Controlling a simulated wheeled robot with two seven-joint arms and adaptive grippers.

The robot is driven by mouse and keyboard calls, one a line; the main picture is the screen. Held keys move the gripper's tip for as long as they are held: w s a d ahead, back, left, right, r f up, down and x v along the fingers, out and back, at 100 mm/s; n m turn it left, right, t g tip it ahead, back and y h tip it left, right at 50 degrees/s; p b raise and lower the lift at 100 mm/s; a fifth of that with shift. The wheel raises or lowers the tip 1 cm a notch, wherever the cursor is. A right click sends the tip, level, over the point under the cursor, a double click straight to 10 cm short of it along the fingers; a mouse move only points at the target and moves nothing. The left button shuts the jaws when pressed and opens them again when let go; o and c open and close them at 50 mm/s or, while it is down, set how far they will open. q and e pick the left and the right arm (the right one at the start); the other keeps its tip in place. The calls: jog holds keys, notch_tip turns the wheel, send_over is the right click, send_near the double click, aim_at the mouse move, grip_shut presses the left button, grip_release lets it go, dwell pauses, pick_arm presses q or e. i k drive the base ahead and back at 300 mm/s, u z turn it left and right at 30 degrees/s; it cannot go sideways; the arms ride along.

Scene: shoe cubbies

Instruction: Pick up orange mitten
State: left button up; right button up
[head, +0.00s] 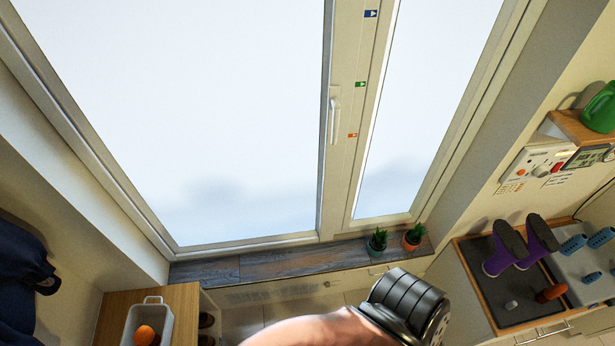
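No thing in the head view is clearly a mitten. A small dark-orange item (551,293) lies on the dark boot tray at the lower right; it is too small to tell what it is. A rounded bright orange thing (145,335) sits in a white basket (133,320) at the lower left, cut by the frame edge; its full shape is hidden. Neither gripper shows. A pink and dark ribbed part of what looks like my own arm crosses the bottom middle, and no fingers are visible on it.
Purple boots (503,249) lean on the dark tray (485,277), with several blue items (573,244) beside it. Two potted plants (377,243) stand on the windowsill (285,262). A green can (601,108) sits on a shelf at upper right. A dark blue bag (20,270) hangs at left.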

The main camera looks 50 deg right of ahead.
aim_at(550, 293)
jog(key=z, duration=3.45)
